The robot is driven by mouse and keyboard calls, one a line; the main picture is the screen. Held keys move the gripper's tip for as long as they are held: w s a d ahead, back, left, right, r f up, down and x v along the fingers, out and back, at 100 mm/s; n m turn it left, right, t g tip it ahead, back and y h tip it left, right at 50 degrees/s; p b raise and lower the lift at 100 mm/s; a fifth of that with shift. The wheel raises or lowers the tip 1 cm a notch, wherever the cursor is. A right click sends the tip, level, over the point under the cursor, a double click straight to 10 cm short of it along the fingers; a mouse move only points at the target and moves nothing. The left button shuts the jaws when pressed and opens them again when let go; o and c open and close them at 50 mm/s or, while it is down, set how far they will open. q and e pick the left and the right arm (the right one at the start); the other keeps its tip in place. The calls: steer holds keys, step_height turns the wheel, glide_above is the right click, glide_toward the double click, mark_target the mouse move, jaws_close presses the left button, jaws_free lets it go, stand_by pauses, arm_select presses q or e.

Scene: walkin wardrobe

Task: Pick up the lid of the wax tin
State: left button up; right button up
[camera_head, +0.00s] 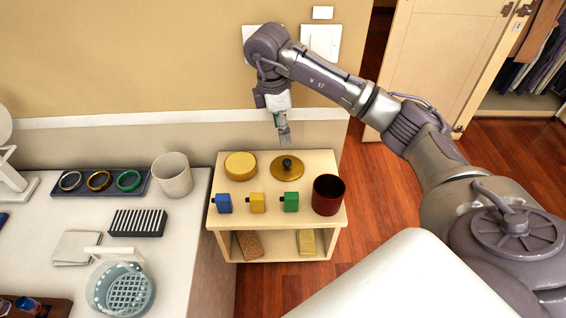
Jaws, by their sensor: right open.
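A round gold lid with a dark knob (287,169) lies at the back of the small cream shelf table (334,222). A round yellow tin (240,166) sits just left of it, apart from it. Which of the two belongs to the wax tin is not marked. My right gripper (284,138) points down above the back of the table, over the lid and apart from it. It is open and holds nothing; its fingertips look small from here. My left gripper is not in view.
A dark red cup (328,195) stands at the right. A white counter (80,215) with a cream cup (172,175) adjoins at left. The wall is close behind.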

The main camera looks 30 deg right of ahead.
glide_above(287, 162)
steer(key=f, duration=0.5)
steer(key=shift+w+a+p, duration=0.2)
steer(key=shift+w+p, duration=0.1)
steer(key=shift+p, duration=0.1)
step_height(287, 162, down, 3)
steer(key=shift+s+p, duration=0.15)
steer(key=shift+p, duration=0.3)
steer(key=shift+d+f, duration=0.2)
steer(key=shift+f, duration=1.5)
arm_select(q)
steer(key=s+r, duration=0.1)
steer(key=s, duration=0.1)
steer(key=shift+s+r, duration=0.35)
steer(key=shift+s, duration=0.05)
arm_select(e)
steer(key=c, duration=1)
